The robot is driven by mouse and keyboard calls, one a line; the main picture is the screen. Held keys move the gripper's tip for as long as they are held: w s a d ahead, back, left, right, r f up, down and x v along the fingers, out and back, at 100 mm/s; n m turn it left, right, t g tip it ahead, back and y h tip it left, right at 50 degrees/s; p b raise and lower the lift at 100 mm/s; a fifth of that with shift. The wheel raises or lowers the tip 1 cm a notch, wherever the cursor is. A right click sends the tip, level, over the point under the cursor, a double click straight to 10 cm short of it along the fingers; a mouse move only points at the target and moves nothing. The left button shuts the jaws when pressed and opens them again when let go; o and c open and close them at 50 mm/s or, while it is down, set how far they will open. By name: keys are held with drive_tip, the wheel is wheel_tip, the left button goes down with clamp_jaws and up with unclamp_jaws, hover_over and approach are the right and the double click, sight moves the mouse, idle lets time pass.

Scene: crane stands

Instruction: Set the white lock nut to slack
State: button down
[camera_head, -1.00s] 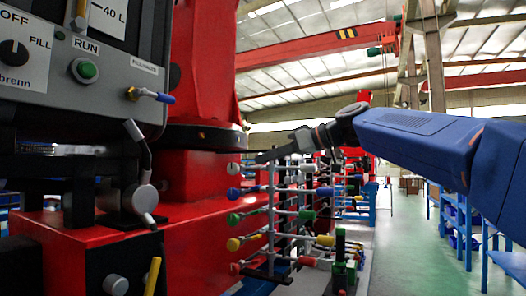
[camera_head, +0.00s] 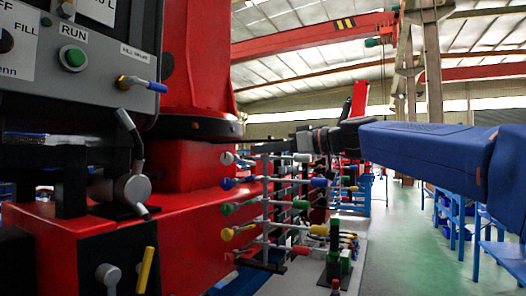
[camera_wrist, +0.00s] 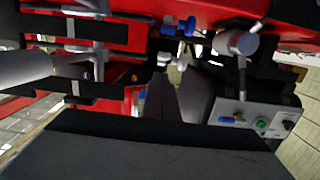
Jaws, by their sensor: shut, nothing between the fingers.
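A rack (camera_head: 266,215) of coloured rods stands beside the red machine body. Its top row has a small white piece (camera_head: 227,158) at the left end, which looks like the white lock nut, and a white knob (camera_head: 301,157) at the right end. The nut's setting is too small to tell. My gripper (camera_head: 258,149) is shut and empty, reaching in from the right. Its dark fingers lie just above the top row, their tips a little right of the white piece; contact cannot be told. The fingers (camera_wrist: 165,90) also show in the wrist view, where the white nut is not clear.
The control panel (camera_head: 105,45) and a grey lever (camera_head: 133,187) stand left of the rack. A red column (camera_head: 197,60) rises behind.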

drive_tip(key=r+v, duration=0.1)
drive_tip(key=v, duration=0.9)
drive_tip(key=shift+d, duration=0.25)
drive_tip(key=shift+s, duration=0.15)
